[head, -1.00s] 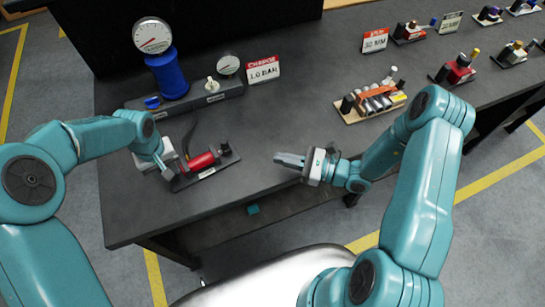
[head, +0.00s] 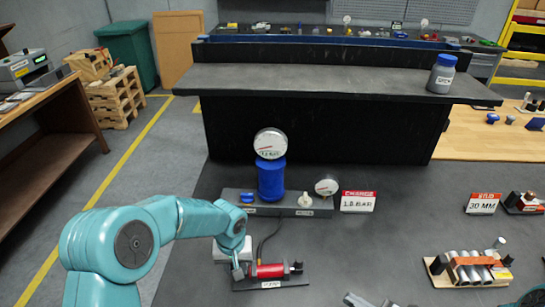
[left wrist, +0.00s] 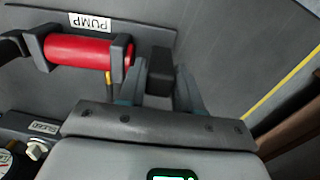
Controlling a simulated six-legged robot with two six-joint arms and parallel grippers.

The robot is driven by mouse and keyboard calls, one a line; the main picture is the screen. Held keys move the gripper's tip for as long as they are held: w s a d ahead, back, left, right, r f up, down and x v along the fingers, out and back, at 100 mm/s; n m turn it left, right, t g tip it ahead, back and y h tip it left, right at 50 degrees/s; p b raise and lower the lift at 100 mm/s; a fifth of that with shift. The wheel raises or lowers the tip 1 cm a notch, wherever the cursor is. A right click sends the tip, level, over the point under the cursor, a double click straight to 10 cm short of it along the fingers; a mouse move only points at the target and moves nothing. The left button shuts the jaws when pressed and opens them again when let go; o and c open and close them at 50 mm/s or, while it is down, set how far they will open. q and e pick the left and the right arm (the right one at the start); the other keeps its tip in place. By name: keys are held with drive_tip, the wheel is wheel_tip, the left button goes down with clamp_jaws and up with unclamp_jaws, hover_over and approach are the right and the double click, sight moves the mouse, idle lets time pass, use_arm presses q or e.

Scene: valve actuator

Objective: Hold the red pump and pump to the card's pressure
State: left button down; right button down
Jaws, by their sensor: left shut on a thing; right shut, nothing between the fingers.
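The red pump (head: 268,270) lies on a dark base plate labelled PUMP on the bench. My left gripper (head: 238,270) is at the pump's left end. In the left wrist view its fingers (left wrist: 160,88) are closed on a dark block beside the red barrel (left wrist: 75,52). A black end piece (head: 297,267) is at the pump's right end. The red-and-white CHARGE card (head: 359,201) appears to read 1.0 BAR. A large gauge (head: 270,143) tops the blue cylinder (head: 271,180); a smaller gauge (head: 327,185) stands beside it. My right gripper (head: 357,300) is shut and empty, partly cut off at the bottom edge.
A dark hose (head: 262,243) runs between the gauge base (head: 235,209) and the pump. A rack of metal cylinders (head: 468,268) and a 30 MM card (head: 483,203) are at the right. A raised shelf (head: 330,82) stands behind. Bench between pump and rack is largely clear.

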use_arm(q)
drive_tip(key=shift+f, duration=0.1)
drive_tip(key=c, duration=0.7)
unclamp_jaws()
drive_tip(key=shift+a, duration=0.1)
use_arm(e)
drive_tip(key=shift+a, duration=0.1)
